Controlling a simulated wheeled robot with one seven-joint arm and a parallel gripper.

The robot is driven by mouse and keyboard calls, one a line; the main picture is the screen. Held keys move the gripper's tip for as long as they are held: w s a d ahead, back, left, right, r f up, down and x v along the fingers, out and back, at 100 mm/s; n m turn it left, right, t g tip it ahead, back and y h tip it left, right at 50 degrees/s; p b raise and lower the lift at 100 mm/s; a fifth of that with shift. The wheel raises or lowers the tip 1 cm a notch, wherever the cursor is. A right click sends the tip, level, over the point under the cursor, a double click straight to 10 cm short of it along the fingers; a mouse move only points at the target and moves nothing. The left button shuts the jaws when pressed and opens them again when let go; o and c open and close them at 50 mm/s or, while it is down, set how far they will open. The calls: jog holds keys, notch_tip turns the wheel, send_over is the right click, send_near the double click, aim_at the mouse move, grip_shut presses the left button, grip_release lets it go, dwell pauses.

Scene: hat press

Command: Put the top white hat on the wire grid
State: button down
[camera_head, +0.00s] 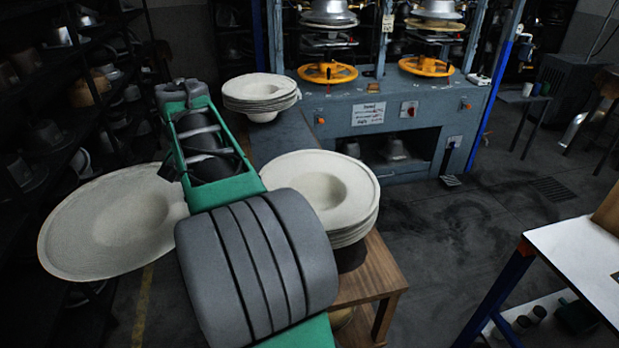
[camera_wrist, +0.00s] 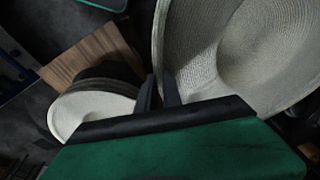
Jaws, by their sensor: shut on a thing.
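A wide-brimmed white hat (camera_head: 75,230) hangs in the air at the left of the head view, clear of the stacks. It fills the upper right of the wrist view (camera_wrist: 275,70). My gripper (camera_wrist: 160,90) is shut on the edge of its brim; in the head view my arm hides the fingers. A stack of white hats (camera_head: 345,180) stands on a dark support on a wooden table, right of my arm. It also shows at the left of the wrist view (camera_wrist: 75,108). I cannot make out the wire grid.
The wooden table (camera_head: 385,275) is at lower centre. A second hat stack (camera_head: 255,88) stands at the back, beside a blue-grey press (camera_head: 420,95) with orange wheels. Dark shelves (camera_head: 40,95) line the left. A white-topped table (camera_head: 580,260) is at right. Floor between is open.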

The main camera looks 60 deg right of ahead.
jog(key=s+d+r+m+g+h+b, duration=0.1)
jog(key=s+d+r+m+b, duration=0.1)
jog(key=s+d+m, duration=1.3)
jog(key=s+d+r, duration=0.1)
jog(key=s+d, duration=0.4)
jog(key=s, duration=0.2)
jog(key=shift+s+d+m+b, duration=0.15)
jog(key=shift+d+m+b, duration=0.1)
jog(key=shift+m+b, duration=0.05)
